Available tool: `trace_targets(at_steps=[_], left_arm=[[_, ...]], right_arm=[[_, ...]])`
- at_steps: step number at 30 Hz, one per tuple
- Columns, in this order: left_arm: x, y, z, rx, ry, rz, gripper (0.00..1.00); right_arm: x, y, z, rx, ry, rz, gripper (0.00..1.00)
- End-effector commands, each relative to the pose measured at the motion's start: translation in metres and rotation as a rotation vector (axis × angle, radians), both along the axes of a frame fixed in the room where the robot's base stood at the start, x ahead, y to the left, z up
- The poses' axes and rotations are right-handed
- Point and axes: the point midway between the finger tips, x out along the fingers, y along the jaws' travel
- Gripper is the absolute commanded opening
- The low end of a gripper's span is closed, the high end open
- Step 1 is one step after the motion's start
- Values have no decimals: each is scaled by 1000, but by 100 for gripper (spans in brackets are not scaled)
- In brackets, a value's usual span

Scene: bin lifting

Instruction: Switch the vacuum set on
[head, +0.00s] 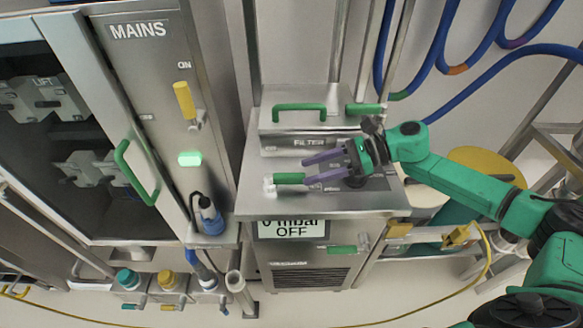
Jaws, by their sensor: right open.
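The vacuum set (390,198) is a grey metal cabinet with a vent grille on its front. Its display (290,229) reads "0 mbar" and "OFF". A green-handled lever (342,249) sits on the front below the display. Another green-handled lever (289,178) lies on the top, near its left side. My right gripper (304,172) is open above the cabinet top, its two purple fingers pointing left. The fingertips are close to the top lever's right end; I cannot tell whether they touch it. My left gripper is not in view.
A filter box (292,143) with a green handle stands at the back of the cabinet. Left is the mains panel (150,60) with a yellow handle (185,100) near "ON" and a lit green lamp (190,158). Blue hoses (440,60) hang at the right.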

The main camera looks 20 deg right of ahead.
Motion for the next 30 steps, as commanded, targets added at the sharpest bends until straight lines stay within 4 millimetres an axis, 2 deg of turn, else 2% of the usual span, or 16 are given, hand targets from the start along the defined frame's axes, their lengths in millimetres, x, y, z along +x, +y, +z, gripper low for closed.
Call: trace_targets(at_steps=[1, 3, 6, 10, 16, 17, 21, 30], left_arm=[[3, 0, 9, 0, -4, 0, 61], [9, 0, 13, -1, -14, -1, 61], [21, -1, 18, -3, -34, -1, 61], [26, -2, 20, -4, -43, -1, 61], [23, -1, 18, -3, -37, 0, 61], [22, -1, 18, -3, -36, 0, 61], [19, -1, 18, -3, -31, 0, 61], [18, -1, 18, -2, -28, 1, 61]], right_arm=[[3, 13, 1, 6, 0, 3, 57], [7, 27, -6, 3, -1, 2, 57], [11, 42, -15, 3, 0, 1, 57], [13, 50, -20, 1, -1, -1, 57], [13, 50, -22, 0, -1, -2, 57], [13, 50, -22, 0, 0, -1, 54], [13, 50, -22, 0, 1, -1, 0], [13, 50, -21, 1, 0, -2, 0]])
